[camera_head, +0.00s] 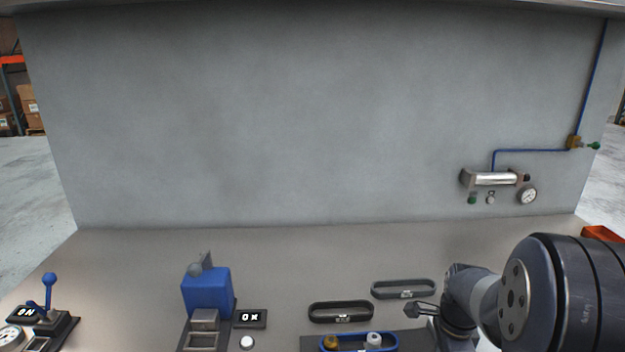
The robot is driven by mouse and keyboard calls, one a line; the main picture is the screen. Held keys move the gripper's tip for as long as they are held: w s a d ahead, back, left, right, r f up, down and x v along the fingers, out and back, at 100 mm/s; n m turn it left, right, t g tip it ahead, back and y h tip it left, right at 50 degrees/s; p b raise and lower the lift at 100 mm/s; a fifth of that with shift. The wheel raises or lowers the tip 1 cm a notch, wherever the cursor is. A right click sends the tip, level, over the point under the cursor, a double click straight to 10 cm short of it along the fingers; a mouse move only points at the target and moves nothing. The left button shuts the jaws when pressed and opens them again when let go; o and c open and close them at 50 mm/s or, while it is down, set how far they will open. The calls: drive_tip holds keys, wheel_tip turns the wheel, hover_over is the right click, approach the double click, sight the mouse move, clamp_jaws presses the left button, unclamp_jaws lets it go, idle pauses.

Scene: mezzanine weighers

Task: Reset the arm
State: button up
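My arm enters from the lower right in the head view, folded low over the right part of the bench. My gripper (424,311) shows as a small dark piece left of the wrist, just right of the oval trays. Its fingers are too small and partly hidden by my arm, so I cannot tell whether they are open or shut. No object shows clearly in it.
A blue machine (207,291) stands left of centre on the bench. A blue-knobbed lever (49,290) is at far left. Dark oval trays (341,304) (403,281) and a blue-rimmed tray (330,350) lie near my gripper. A pipe-fed gauge (527,195) is on the wall.

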wheel_tip(320, 180, down, 3)
drive_tip(key=shift+r, duration=0.2)
drive_tip(key=shift+r, duration=0.1)
